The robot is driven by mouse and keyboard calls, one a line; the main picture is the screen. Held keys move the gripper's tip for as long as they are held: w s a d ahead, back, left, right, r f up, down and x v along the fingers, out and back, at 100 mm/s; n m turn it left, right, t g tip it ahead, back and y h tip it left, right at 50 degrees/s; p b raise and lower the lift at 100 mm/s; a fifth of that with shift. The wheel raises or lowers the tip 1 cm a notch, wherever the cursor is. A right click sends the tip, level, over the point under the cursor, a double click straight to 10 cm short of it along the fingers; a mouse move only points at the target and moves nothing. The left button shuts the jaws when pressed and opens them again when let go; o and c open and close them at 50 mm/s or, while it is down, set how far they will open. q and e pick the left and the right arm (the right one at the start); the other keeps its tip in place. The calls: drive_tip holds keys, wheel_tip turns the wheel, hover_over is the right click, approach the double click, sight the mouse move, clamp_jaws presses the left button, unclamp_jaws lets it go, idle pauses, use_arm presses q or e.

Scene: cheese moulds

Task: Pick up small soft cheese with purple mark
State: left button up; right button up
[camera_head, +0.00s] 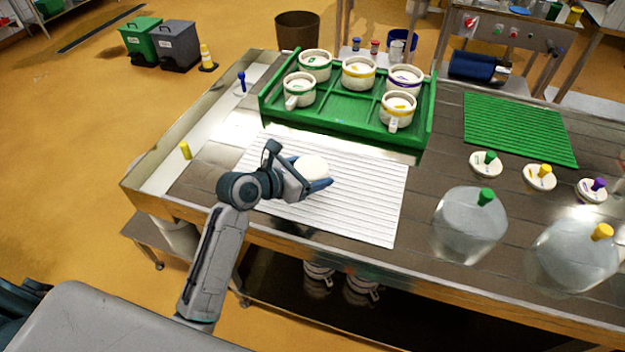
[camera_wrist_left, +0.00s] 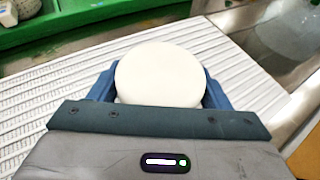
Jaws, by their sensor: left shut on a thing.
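A small round white cheese (camera_head: 311,168) is between the blue fingers of my left gripper (camera_head: 304,179). The left wrist view shows the cheese (camera_wrist_left: 161,74) with a blue finger on either side, and my left gripper (camera_wrist_left: 160,92) is shut on it. No purple mark shows on its visible top. The cheese is over the white ribbed mat (camera_head: 370,205); I cannot tell whether it touches the mat. My right gripper is not in view.
A green tray (camera_head: 345,128) with several white moulds stands behind the mat. To the right are a green ribbed mat (camera_head: 520,128), lids with green (camera_head: 486,166), yellow (camera_head: 540,178) and purple (camera_head: 592,190) knobs, and clear domes (camera_head: 468,228). A yellow peg (camera_head: 185,151) stands at the left.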

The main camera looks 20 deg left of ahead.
use_arm(q)
drive_tip(key=s+a, duration=0.6)
drive_tip(key=s, duration=0.1)
drive_tip(key=s+a+b, duration=0.1)
drive_tip(key=s+a, duration=0.2)
drive_tip(key=shift+s+a+r, duration=0.15)
drive_tip(key=shift+a+r, duration=0.1)
drive_tip(key=shift+r, duration=0.1)
drive_tip(key=shift+s+a, duration=0.4)
drive_tip(key=shift+s+a+r, duration=0.1)
drive_tip(key=shift+s+a, duration=0.05)
drive_tip(key=shift+s, duration=0.05)
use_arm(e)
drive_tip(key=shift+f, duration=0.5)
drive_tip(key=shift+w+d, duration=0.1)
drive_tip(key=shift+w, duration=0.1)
